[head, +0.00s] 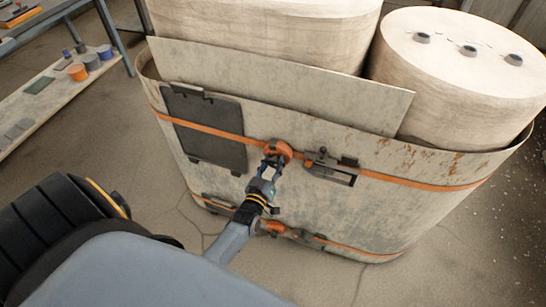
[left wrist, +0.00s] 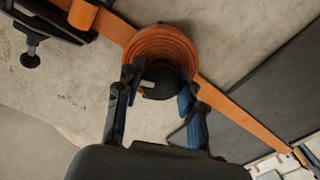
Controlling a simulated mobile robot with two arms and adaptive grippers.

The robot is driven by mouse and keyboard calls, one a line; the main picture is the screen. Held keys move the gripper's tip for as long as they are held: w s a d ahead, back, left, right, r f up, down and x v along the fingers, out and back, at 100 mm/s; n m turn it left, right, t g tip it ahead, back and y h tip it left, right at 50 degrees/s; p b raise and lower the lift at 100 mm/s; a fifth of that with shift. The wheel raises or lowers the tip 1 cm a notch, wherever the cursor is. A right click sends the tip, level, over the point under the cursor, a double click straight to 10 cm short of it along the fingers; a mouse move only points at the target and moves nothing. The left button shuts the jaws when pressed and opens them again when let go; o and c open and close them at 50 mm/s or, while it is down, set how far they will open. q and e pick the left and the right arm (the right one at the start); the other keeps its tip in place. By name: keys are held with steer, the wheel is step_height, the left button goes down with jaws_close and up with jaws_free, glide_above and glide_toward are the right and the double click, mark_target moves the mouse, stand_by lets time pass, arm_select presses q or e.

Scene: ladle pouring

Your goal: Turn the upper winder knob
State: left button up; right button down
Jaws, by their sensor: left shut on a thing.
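The upper winder is a round orange coil on the upper orange strap, against the front of the large grey container. In the left wrist view the orange coil (left wrist: 164,45) sits behind a black knob (left wrist: 160,80). My left gripper (left wrist: 158,88) has its two fingers on either side of the knob and is shut on it. In the head view the orange coil (head: 279,149) shows just above my left gripper (head: 271,165), which partly covers it. The knob is hidden there. My right gripper is in neither view.
The container (head: 240,110) holds pale drums (head: 460,70) behind an upright board (head: 285,85). A dark panel (head: 209,133) hangs left of the winder, a latch (head: 330,168) is to its right. A lower strap (head: 345,246) runs below. A low shelf (head: 60,98) stands left.

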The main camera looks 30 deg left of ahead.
arm_select(q)
steer(key=shift+w+r+m, duration=0.1)
steer(key=shift+r+m, duration=0.1)
steer(key=shift+m, duration=0.8)
steer(key=o, duration=1.2)
steer(key=shift+f, duration=0.15)
steer(key=shift+f, duration=0.1)
steer(key=shift+s+d, duration=0.1)
steer(key=shift+s, duration=0.3)
steer(key=v, duration=1.1)
steer(key=shift+s, duration=0.1)
